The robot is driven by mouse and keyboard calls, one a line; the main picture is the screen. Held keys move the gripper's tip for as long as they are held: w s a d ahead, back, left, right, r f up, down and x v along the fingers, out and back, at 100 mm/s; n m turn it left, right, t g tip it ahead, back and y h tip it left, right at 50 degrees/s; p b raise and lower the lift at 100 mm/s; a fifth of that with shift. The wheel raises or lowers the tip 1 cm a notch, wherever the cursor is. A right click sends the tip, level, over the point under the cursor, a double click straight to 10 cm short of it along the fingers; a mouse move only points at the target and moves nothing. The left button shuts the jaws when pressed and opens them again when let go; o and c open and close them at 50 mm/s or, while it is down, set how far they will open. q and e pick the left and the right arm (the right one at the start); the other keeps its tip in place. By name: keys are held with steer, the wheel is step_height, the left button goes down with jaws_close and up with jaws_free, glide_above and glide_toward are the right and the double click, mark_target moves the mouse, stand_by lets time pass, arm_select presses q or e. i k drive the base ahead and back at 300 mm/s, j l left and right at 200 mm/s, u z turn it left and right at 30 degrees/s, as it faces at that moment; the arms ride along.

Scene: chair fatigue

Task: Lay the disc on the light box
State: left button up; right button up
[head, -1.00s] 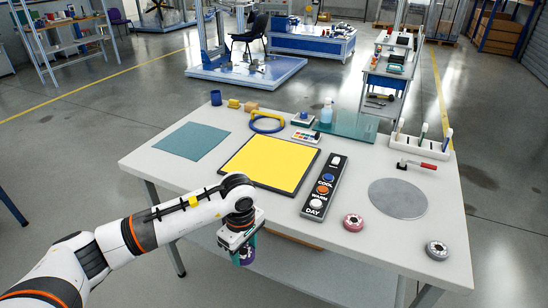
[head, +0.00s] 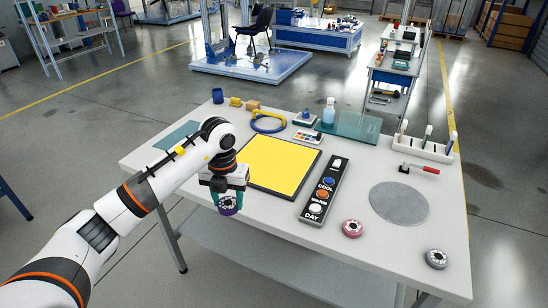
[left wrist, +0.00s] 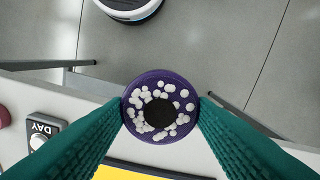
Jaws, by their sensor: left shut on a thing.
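My left gripper (head: 230,194) is shut on a purple disc (head: 228,208) with white dots and a dark centre. In the left wrist view the disc (left wrist: 160,77) sits between the teal fingers, its face toward the camera. It is held in the air around the table's front edge. The light box (head: 277,166) is a flat, glowing yellow panel with a dark frame, lying on the table to the right of and beyond the gripper. The arm covers part of its left side. My right gripper is not in view.
A dark control strip (head: 323,190) with buttons lies right of the light box on the white table (head: 290,219). A pink disc (head: 352,228), a grey disc (head: 436,258) and a round grey plate (head: 399,203) lie farther right. A teal mat (head: 177,136) is partly behind my arm.

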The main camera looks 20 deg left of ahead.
mark_target(266, 169)
steer(key=i, duration=0.85)
